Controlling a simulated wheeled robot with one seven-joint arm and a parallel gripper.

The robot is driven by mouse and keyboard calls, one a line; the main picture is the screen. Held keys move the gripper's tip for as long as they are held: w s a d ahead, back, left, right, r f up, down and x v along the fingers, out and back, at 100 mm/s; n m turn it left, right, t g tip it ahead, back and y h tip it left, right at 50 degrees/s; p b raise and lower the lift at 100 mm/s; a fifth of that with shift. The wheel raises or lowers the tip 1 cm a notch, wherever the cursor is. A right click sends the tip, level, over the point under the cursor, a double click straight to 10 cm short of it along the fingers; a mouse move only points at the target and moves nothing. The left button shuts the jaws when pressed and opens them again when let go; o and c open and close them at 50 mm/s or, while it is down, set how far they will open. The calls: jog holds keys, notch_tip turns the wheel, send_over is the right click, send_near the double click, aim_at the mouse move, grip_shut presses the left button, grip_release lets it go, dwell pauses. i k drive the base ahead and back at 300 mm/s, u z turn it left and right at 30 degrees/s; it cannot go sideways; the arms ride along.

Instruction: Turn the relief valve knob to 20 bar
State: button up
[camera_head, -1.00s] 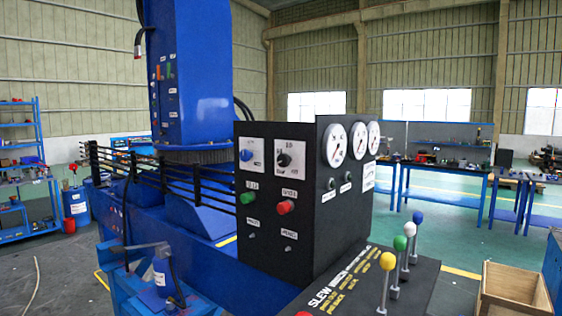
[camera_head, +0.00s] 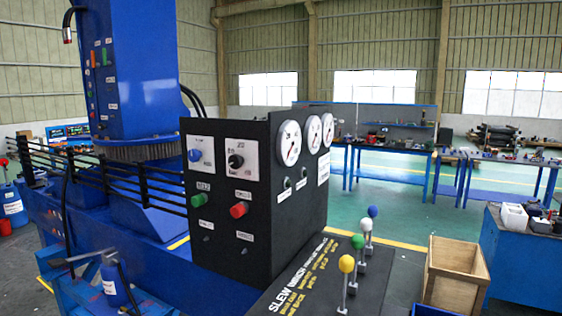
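A black control panel (camera_head: 222,236) stands in the middle of the head view. Its left face carries a blue knob (camera_head: 195,155) and a black knob (camera_head: 236,161), each on a white scale plate. Which one is the relief valve knob, and where it points, is too small to read. A green button (camera_head: 196,201) and a red button (camera_head: 239,209) sit below them. White round gauges (camera_head: 289,143) are on the right face; their readings are not legible. My gripper is not in view.
Levers with yellow (camera_head: 346,264), green, white and blue balls rise from the black console in front. A wooden crate (camera_head: 454,283) stands on the floor at right. Blue workbenches (camera_head: 391,150) stand behind. A blue crane column (camera_head: 128,70) rises at left. Green floor is open behind the panel.

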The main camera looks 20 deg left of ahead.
aim_at(235, 160)
jog(key=z, duration=0.15)
jog(key=i, duration=0.6)
jog(key=u, duration=2.55)
